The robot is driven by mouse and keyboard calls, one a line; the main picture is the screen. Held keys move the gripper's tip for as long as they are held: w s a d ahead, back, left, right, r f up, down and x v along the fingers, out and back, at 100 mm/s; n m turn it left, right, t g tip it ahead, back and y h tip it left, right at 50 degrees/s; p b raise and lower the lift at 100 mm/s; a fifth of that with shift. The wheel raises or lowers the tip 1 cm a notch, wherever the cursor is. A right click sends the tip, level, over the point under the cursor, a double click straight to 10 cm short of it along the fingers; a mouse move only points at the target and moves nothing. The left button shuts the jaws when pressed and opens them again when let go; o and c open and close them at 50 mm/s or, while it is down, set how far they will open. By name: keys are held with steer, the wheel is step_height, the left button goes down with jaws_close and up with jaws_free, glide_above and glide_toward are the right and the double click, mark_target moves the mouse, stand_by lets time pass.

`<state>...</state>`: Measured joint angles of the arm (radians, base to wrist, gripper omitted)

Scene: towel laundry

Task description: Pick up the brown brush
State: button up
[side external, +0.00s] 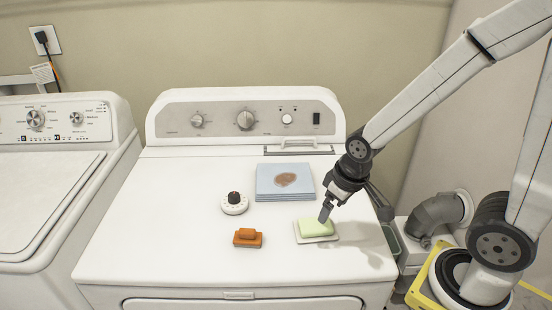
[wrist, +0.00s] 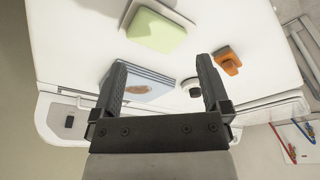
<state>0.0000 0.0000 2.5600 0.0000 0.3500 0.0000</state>
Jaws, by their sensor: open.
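The brown brush (side external: 248,238) is a small orange-brown block with a raised grip. It lies on the white dryer top, left of the green soap. It also shows in the wrist view (wrist: 228,61), at the upper right, beyond the right fingertip. My gripper (side external: 325,214) is above the dryer top, near the soap and to the right of the brush. In the wrist view my gripper (wrist: 160,70) has its two fingers wide apart with nothing held between them.
A pale green soap (side external: 315,227) sits on a white dish. A folded blue towel stack (side external: 285,182) with a brown stain lies behind it. A white dial timer (side external: 234,204) stands behind the brush. The dryer top (side external: 150,240) is clear on the left.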

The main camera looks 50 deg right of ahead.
steer(key=n+g, duration=0.3)
steer(key=n, duration=0.5)
glide_above(245, 231)
steer(key=shift+w+f, duration=0.1)
steer(key=shift+f, duration=1.95)
steer(key=shift+f, duration=2.6)
